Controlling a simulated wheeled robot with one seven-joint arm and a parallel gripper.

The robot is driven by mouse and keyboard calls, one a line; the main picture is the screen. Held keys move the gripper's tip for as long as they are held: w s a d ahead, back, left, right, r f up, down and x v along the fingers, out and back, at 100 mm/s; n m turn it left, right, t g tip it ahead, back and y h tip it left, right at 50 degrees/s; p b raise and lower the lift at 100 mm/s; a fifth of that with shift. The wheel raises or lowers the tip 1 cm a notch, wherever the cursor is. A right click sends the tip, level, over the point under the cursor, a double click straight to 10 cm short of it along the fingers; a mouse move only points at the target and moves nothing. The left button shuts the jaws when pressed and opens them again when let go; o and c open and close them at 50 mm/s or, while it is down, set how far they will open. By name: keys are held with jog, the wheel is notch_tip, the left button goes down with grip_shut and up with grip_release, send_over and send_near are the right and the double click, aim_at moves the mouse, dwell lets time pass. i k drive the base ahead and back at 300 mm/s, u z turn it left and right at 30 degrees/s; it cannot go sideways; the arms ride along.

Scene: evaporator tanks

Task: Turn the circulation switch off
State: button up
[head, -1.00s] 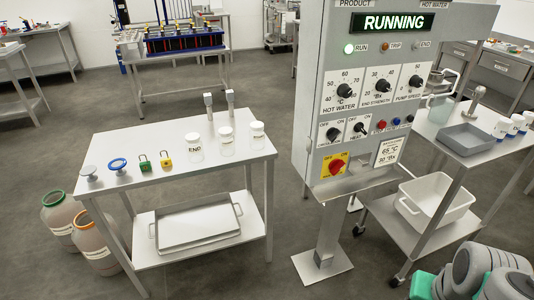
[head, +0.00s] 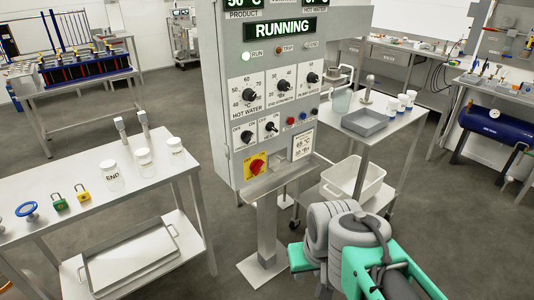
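The grey control panel (head: 290,100) stands on a post in the middle of the head view. Its display reads RUNNING and the green RUN lamp (head: 252,53) is lit. Two small black selector switches with OFF and ON marks sit in the lower row, a left one (head: 246,136) and a right one (head: 270,127). Their names are too small to read, so I cannot tell which is the circulation switch. Below them is a red rotary handle on a yellow plate (head: 256,166). My arm is folded at the lower right, apart from the panel; I cannot make out its gripper fingers.
Three larger knobs, including the hot water knob (head: 249,95), sit above the switches. A steel table (head: 60,215) with jars and padlocks stands left of the panel. A cart (head: 400,122) with a grey tray stands behind right. The floor in front of the post is clear.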

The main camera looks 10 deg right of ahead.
aim_at(246, 136)
jog(key=z, duration=0.45)
jog(key=i, duration=0.65)
jog(key=u, duration=2)
